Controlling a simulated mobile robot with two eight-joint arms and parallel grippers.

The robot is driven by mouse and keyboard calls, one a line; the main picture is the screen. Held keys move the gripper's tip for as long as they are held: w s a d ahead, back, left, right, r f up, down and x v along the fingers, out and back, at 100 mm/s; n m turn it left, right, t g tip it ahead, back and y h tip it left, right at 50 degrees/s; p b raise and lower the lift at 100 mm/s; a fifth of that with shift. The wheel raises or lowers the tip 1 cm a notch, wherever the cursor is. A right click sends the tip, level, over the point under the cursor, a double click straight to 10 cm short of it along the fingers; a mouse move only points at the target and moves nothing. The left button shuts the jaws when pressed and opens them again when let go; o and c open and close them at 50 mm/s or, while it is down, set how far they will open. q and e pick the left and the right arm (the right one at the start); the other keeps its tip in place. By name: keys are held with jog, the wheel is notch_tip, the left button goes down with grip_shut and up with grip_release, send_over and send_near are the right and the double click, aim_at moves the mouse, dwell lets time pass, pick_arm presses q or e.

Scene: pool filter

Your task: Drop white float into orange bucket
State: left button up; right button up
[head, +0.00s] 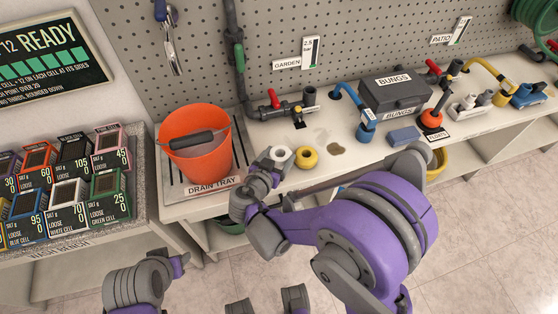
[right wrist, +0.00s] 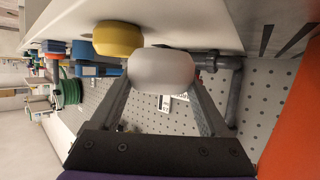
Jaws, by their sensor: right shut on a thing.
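The white float (head: 281,155) is a small ring-like piece at the front of the bench, just right of the drain tray. In the right wrist view the white float (right wrist: 162,70) sits between the two fingertips of my right gripper (head: 274,162), which is shut on it. The orange bucket (head: 198,155) stands upright on the drain tray, left of my right gripper, its grey handle across the front. The bucket (right wrist: 292,130) also shows at the right edge of the wrist view. A link of my left arm shows at lower left; its gripper does not show.
A yellow float (head: 307,157) lies close right of the white one. The drain tray (head: 212,187) is under the bucket. A pipe with a red valve (head: 274,100) runs behind. A grey bungs box (head: 392,92) and blue block (head: 404,136) stand right. Battery cells (head: 68,195) fill the left counter.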

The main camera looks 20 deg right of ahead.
notch_tip(320, 180, up, 6)
jog(key=p, duration=0.1)
jog(key=shift+r, duration=0.15)
